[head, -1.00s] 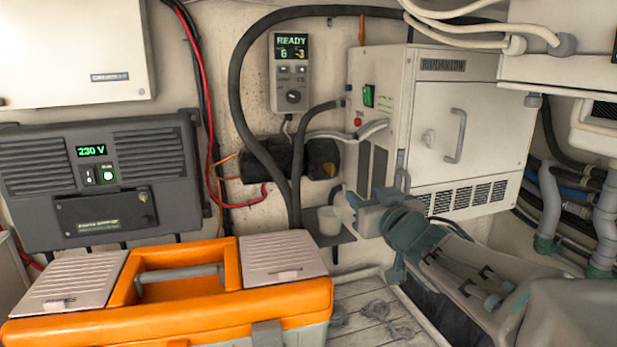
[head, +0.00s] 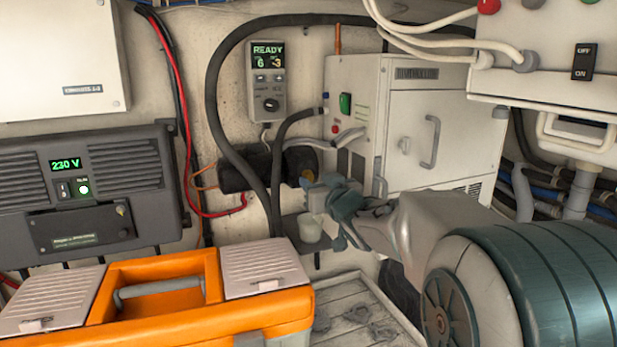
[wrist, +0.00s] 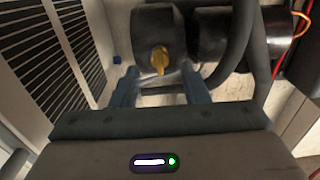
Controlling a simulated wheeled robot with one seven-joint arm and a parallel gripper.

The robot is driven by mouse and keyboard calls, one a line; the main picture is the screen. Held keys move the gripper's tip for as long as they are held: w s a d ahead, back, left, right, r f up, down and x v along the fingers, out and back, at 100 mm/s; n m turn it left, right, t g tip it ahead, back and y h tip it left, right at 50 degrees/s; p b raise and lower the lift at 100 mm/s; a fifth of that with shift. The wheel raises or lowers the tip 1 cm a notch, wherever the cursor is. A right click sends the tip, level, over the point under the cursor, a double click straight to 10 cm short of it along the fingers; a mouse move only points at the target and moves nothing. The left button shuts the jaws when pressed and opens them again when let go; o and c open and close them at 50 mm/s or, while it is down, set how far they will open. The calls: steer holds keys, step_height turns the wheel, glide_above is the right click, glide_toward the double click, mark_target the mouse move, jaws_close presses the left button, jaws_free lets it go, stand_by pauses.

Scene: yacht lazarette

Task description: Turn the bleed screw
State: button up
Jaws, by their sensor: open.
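The bleed screw (wrist: 159,58) is a small yellow wing-shaped piece on the end of a black cylinder (wrist: 155,30) in the wrist view. In the head view the screw (head: 307,178) is a small brass spot at the cylinder's right end, beside my gripper (head: 320,192). In the wrist view my gripper (wrist: 160,86) is open, with one blue-grey finger on each side below the screw. Nothing shows between the fingers but the background, and they look apart from the screw.
A pale cup (head: 309,228) stands on a small dark shelf just below the cylinder. A thick black hose (head: 218,110) runs beside it. The white heater cabinet (head: 400,120) stands close on the right. An orange toolbox (head: 165,265) fills the lower left.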

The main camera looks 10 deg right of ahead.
steer(key=shift+w+a, duration=0.2)
steer(key=shift+w, duration=0.75)
jaws_close()
steer(key=shift+a, duration=0.15)
